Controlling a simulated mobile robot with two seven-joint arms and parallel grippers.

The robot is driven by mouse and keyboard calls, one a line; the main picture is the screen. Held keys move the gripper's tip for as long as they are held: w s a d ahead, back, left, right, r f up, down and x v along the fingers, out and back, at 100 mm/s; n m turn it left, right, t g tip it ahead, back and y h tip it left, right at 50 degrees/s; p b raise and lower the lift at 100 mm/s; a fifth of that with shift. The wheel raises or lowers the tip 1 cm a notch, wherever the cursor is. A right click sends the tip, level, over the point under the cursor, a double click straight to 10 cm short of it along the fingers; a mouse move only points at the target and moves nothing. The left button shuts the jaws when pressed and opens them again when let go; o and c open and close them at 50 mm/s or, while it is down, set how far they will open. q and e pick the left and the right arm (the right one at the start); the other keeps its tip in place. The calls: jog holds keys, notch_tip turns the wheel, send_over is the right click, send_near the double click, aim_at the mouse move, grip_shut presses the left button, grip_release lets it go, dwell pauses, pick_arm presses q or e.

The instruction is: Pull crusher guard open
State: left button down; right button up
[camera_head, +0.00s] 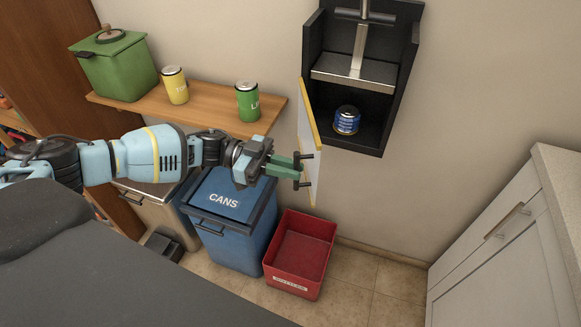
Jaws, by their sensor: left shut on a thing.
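The crusher (379,139) is a black wall-mounted box with a grey press plate and a lever at its top. Its guard (315,150), a thin pale panel with a yellow edge, stands swung out from the left side of the box, seen nearly edge-on. A short blue can (346,120) stands on the crusher floor in the open front. My left gripper (297,164), with green fingers, is shut on the guard's dark handle (304,185) from the left. The fingers hide part of the handle. My right gripper is not in view.
A wooden shelf (215,117) holds a green lidded bin (120,68), a yellow can (175,86) and a green can (247,101). Below are a blue bin (232,245) marked CANS and a red crate (301,250). A white cabinet (500,255) stands right.

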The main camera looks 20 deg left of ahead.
pick_arm(q)
jog(key=shift+w, duration=0.1)
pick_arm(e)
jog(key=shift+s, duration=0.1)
pick_arm(q)
jog(key=c, duration=1.8)
grip_release()
jog(key=o, duration=0.3)
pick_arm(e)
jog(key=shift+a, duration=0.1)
pick_arm(q)
jog(key=shift+o, duration=0.2)
jog(key=shift+a, duration=0.1)
jog(key=a+b, duration=0.1)
jog(key=a, duration=0.6)
jog(key=shift+s+a+b, duration=0.3)
jog(key=shift+a, duration=0.05)
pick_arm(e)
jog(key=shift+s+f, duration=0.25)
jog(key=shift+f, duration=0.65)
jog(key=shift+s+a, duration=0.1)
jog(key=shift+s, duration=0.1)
